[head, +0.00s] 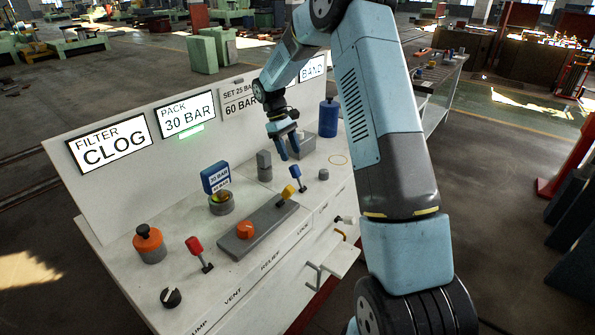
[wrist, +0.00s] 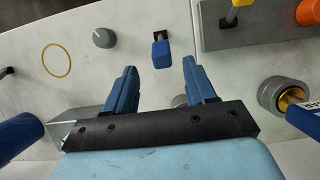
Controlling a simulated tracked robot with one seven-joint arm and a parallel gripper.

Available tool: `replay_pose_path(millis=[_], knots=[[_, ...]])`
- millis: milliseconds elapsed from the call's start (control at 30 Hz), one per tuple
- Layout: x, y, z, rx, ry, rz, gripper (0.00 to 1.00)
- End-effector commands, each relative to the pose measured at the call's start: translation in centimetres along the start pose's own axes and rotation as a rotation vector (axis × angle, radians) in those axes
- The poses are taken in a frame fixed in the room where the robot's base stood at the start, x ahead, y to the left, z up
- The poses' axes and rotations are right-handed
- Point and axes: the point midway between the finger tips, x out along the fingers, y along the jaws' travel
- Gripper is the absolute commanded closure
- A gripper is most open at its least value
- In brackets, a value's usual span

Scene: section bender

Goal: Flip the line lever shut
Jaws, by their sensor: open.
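A lever with a blue handle (head: 296,174) stands on the bench panel in the head view. My gripper (head: 288,150) has blue fingers and is open and empty above the panel, a little behind the lever. In the wrist view my gripper (wrist: 160,66) has a wide gap, with the lever apart from both fingers.
A yellow lever (head: 287,191), a red lever (head: 195,246) and an orange knob (head: 245,230) stand to the left. A grey knob (head: 323,174), a yellow ring (head: 338,159) and a blue bottle (head: 328,118) lie to the right.

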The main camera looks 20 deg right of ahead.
Motion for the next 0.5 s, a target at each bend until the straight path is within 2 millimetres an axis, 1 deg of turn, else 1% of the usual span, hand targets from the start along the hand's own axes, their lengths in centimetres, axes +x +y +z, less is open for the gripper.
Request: replay_pose_path(millis=[33,200,400,500], knots=[[1.0,0.0,0.0,0.0,-0.002,-0.002,0.45],[4.0,0.0,0.0,-0.001,-0.003,-0.001,0.45],[6.6,-0.1,0.0,-0.001,-0.002,-0.001,0.45],[7.4,0.0,0.0,-0.001,-0.001,0.0,0.45]])
